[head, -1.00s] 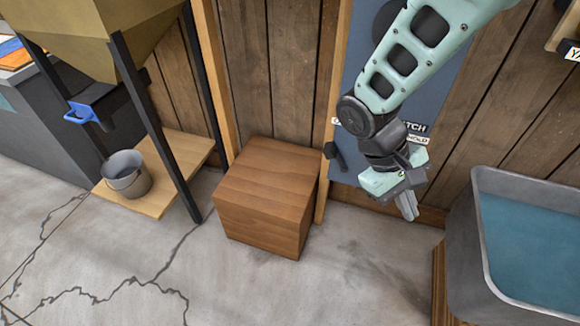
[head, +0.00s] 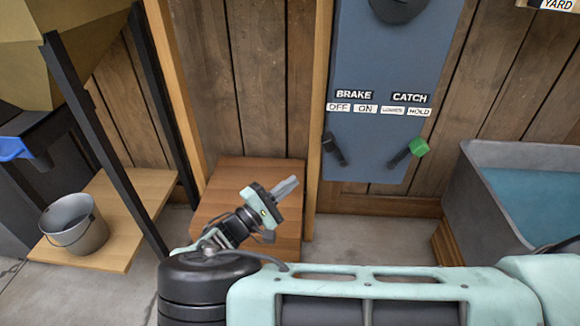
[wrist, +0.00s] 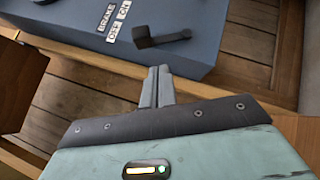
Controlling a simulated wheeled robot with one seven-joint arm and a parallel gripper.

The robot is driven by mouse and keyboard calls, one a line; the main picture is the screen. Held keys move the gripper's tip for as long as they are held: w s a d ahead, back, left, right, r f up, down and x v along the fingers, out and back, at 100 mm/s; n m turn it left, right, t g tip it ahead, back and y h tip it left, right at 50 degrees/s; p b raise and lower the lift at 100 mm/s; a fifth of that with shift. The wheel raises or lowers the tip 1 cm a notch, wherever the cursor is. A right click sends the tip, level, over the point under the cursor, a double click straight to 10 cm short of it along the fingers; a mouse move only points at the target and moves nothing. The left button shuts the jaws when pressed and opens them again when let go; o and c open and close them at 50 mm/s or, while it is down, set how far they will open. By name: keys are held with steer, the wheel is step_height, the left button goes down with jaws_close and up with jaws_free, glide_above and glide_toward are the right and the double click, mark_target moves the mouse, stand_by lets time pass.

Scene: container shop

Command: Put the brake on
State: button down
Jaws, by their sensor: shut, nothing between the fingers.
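The brake lever (head: 335,149) is a short black handle at the lower left of the blue-grey panel (head: 378,60). It slants, with its upper end leaning left, below the OFF label (head: 340,107) and left of the ON label (head: 365,109). In the wrist view the black lever (wrist: 165,39) stands out from the panel beyond my fingertips. My gripper (head: 290,184) is shut and empty, left of the lever and apart from it, in front of the wooden box. Its closed fingers (wrist: 157,76) point toward the panel in the wrist view.
The catch lever with a green knob (head: 419,147) is right of the brake lever. A wooden box (head: 232,172) stands left of the panel, beside a wooden post (head: 318,110). A grey water tank (head: 470,190) is at right, a bucket (head: 75,222) at left.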

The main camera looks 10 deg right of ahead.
steer(key=a, duration=0.1)
steer(key=a+t, duration=0.2)
steer(key=shift+w+a+f+n, duration=0.25)
steer(key=shift+a+f+n, duration=0.15)
steer(key=shift+d, duration=0.1)
glide_toward(336, 153)
steer(key=w+a+r, duration=0.3)
steer(key=w, duration=0.1)
steer(key=shift+s+d+r+b, duration=0.2)
steer(key=shift+d+r, duration=0.25)
steer(key=shift+d, duration=0.2)
steer(key=shift+s+d+r+b, duration=0.1)
steer(key=shift+s+d+r, duration=0.25)
steer(key=shift+d, duration=0.3)
steer(key=shift+s+d+r+b, duration=0.1)
steer(key=shift+d+r, duration=0.4)
steer(key=shift+d, duration=0.2)
steer(key=shift+r, duration=0.1)
